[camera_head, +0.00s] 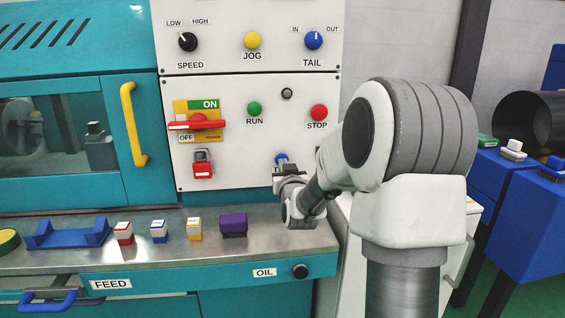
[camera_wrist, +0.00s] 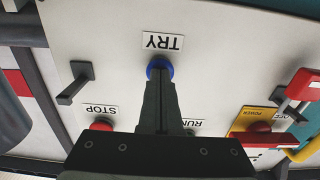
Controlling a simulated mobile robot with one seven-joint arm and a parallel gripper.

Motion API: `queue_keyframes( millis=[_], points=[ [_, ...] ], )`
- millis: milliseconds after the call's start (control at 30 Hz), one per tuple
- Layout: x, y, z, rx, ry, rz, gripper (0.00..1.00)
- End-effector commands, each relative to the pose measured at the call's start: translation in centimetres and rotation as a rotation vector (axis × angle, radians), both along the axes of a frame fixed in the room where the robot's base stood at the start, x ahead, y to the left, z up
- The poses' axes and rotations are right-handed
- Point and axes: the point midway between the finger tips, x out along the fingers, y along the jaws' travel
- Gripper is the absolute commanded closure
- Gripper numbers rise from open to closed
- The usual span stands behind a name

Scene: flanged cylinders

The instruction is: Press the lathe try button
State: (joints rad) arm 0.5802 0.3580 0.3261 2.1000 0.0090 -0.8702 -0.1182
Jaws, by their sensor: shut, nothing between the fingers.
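The blue TRY button (camera_wrist: 159,66) is on the white control panel (camera_head: 239,172), and its TRY label (camera_wrist: 162,42) appears upside down in the wrist view. My gripper (camera_wrist: 158,84) is shut and empty, with its fingertips in front of the button and overlapping its lower part. The wrist view does not clearly show whether they touch. In the head view a bit of the blue button (camera_head: 281,158) shows just above my gripper (camera_head: 283,164) at the panel's lower right. Most of the button is hidden there.
The panel also carries the green RUN button (camera_head: 254,108), the red STOP button (camera_head: 319,112) and a red switch handle (camera_head: 197,125). A dark lever (camera_wrist: 76,82) sticks out beside the TRY button. Small blocks and a purple block (camera_head: 233,225) stand on the metal ledge below.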

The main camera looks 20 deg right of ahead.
Motion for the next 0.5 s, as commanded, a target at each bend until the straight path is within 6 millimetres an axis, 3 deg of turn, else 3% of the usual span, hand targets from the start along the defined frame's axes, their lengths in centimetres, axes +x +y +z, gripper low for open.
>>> queue_keyframes(
  millis=[500],
  points=[
    [0.44,-0.12,0.05,-0.001,-0.002,0.000,1.00]
  ],
)
